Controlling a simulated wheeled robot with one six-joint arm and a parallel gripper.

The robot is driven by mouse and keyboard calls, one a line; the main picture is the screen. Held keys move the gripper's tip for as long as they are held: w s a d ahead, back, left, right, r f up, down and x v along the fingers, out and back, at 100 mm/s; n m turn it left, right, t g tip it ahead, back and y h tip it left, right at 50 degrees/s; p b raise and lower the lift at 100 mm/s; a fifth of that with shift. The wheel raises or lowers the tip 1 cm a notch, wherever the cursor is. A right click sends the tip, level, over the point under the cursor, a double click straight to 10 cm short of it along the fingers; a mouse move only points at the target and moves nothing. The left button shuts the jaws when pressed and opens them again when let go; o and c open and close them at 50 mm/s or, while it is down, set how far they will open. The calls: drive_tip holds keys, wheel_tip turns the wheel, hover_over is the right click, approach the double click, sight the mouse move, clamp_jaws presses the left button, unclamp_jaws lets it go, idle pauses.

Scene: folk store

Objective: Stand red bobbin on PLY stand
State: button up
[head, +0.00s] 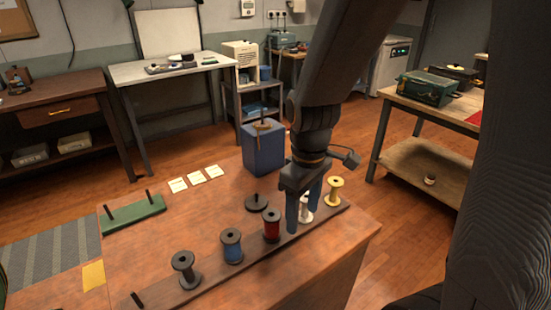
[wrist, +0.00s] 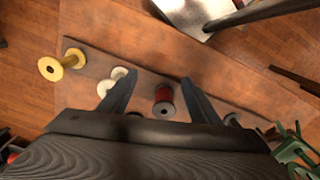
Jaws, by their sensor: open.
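The red bobbin (head: 271,226) stands upright on a dark rack board (head: 210,277), between the blue and the white bobbin. In the wrist view the red bobbin (wrist: 164,95) appears between my open fingers, beyond their tips. My gripper (head: 304,213) is open and points down over the rack. In the head view its fingers are right of the red bobbin, in front of the white bobbin (head: 307,212). No PLY lettering is readable. A green base with two pegs (head: 133,216) and a dark round base with a short peg (head: 257,202) stand on the table.
Blue (head: 232,246), dark (head: 185,269) and yellow (head: 334,190) bobbins share the rack. A blue box (head: 262,150) stands at the table's back edge. Pale cards (head: 196,179), a grey striped mat (head: 50,258) and a yellow card (head: 93,276) lie flat. Bare wood lies around the cards.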

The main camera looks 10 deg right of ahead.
sight(271, 210)
drive_tip(key=w+a+r+n+p, duration=0.55)
drive_tip(key=r+n+p, duration=0.3)
drive_tip(key=n, duration=0.65)
drive_tip(key=shift+s+a+f+b, duration=0.15)
drive_tip(key=shift+f+b, duration=1.05)
drive_tip(key=shift+f, duration=0.75)
drive_tip(key=shift+s+a+f+b, duration=0.1)
drive_tip(key=shift+f+b, duration=1.1)
drive_tip(key=shift+f, duration=0.8)
drive_tip(key=shift+s+a+f+b, duration=0.15)
drive_tip(key=shift+f+b, duration=1.05)
drive_tip(key=shift+f, duration=0.75)
drive_tip(key=shift+w, duration=0.1)
drive_tip(key=shift+c, duration=0.4)
drive_tip(key=c, duration=0.6)
drive_tip(key=shift+c, duration=0.2)
drive_tip(key=shift+r, duration=0.15)
